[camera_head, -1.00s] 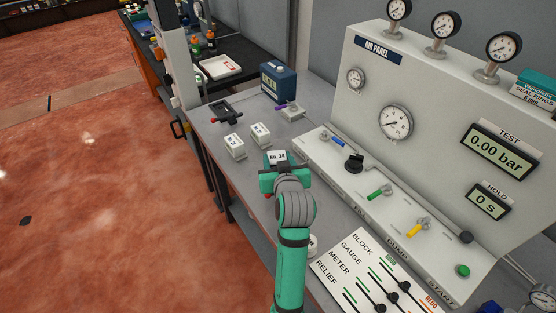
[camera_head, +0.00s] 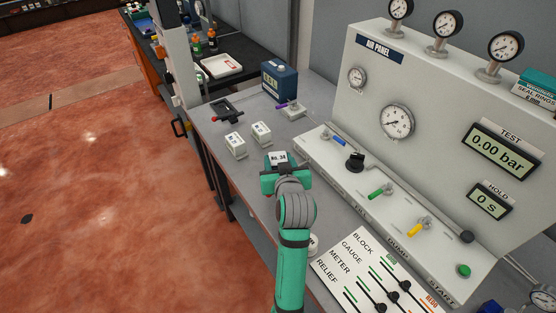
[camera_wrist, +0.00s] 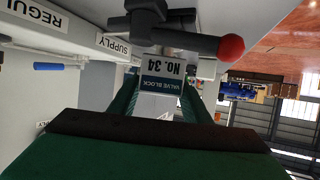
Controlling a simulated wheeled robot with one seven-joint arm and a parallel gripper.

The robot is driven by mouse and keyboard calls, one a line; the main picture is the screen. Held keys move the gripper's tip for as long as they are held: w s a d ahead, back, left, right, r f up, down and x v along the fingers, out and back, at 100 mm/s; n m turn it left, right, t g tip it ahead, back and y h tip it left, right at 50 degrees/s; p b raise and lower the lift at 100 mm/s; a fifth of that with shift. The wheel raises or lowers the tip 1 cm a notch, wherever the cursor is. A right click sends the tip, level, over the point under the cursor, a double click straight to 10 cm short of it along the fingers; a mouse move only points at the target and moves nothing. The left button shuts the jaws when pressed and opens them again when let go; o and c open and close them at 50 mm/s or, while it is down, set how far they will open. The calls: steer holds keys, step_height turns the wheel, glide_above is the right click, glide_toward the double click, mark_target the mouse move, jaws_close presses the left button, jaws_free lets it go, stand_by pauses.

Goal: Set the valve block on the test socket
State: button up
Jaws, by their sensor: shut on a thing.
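My gripper (camera_head: 280,164) is shut on the valve block, whose white top reads No. 34 (camera_head: 279,157). In the wrist view the block's blue label (camera_wrist: 162,77) shows between the two green fingers. A dark lever with a red ball end (camera_wrist: 231,47) crosses just beyond the block; I cannot tell whether it belongs to it. The block is over the grey bench, in front of the air panel; whether it touches anything below is hidden. No part is clearly marked as the test socket; my gripper and arm cover the bench beneath them.
Two white blocks (camera_head: 236,145) (camera_head: 261,133) stand behind and left of my gripper. Beyond are a dark fixture with a red-ended handle (camera_head: 228,113), a purple-levered fitting (camera_head: 291,109) and a blue box (camera_head: 279,80). The air panel (camera_head: 420,80) and its valve ledge bound the right side.

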steer(key=shift+f, duration=0.2)
steer(key=o, duration=1.2)
steer(key=shift+f, duration=0.15)
steer(key=shift+s, duration=0.1)
